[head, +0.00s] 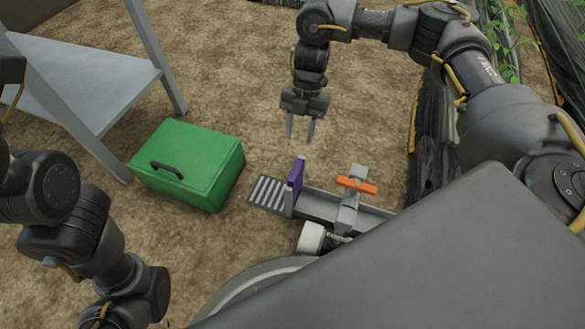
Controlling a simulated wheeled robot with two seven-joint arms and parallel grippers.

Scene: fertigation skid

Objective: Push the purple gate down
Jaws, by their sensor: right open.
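The purple gate (296,173) is a small upright plate. It stands across the left end of a grey channel (320,207), beside a slatted grate (267,193). My right gripper (300,130) hangs fingers-down above and a little beyond the gate, apart from it. Its two fingers are spread and nothing is between them. My left arm comes in at the left edge, but its gripper is not visible in the picture.
An orange handle (356,186) sits on a grey post on the channel, right of the gate. A green box (187,165) with a black handle lies to the left. A grey metal stand (84,85) is at upper left. Bare soil lies behind the gate.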

